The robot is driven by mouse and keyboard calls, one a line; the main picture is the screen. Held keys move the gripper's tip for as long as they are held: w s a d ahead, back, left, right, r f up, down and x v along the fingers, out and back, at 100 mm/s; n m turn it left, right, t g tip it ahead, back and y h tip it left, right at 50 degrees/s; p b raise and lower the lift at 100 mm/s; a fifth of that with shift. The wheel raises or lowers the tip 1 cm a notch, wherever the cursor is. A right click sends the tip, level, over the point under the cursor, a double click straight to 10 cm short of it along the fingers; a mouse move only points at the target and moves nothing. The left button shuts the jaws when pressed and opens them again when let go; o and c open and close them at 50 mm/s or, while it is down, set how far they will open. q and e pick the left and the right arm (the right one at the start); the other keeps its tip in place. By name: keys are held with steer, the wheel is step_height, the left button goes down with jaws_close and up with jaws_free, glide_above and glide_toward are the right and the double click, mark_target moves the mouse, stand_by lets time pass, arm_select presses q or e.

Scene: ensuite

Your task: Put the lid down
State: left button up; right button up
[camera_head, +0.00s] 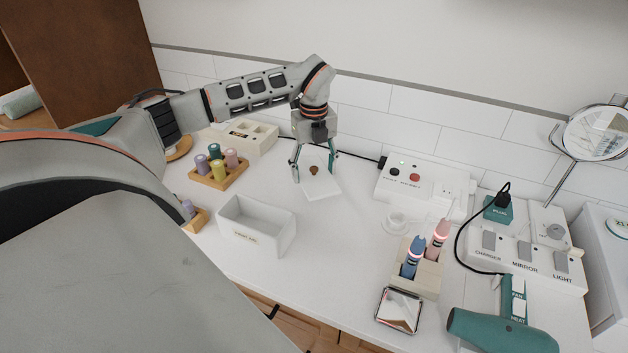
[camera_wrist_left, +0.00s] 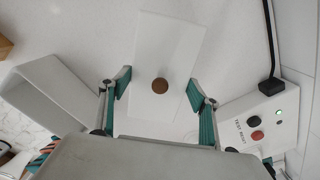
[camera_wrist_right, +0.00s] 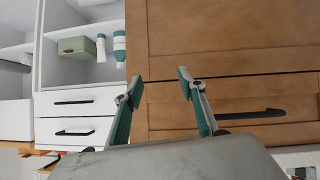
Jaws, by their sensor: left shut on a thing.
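The lid is a white rectangular plate (camera_head: 322,187) with a round brown knob, over the back middle of the white counter. My left gripper (camera_head: 313,176) points down with its fingers at the lid's two long sides, shut on it. The left wrist view shows the lid (camera_wrist_left: 172,45) between the teal fingers of the left gripper (camera_wrist_left: 157,88), the knob midway. I cannot tell whether the lid touches the counter. A white open box (camera_head: 270,238) with a small label stands in front and to the left. My right gripper (camera_wrist_right: 152,82) is open and empty, facing wooden drawers.
A wooden holder (camera_head: 207,182) with several coloured bottles stands left. A socket box (camera_head: 425,181), a small white cup (camera_head: 396,222), a holder with two toothbrush-like sticks (camera_head: 431,275), a switch panel (camera_head: 525,258) and a hair dryer (camera_head: 495,330) stand right. The counter between box and cup is clear.

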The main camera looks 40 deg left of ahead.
mark_target(314, 181)
arm_select(q)
steer(key=shift+f, duration=1.9)
steer(key=shift+f, duration=0.1)
steer(key=o, duration=1.1)
steer(key=shift+f, duration=0.1)
step_height(314, 181, up, 12)
steer(key=shift+r, duration=0.2)
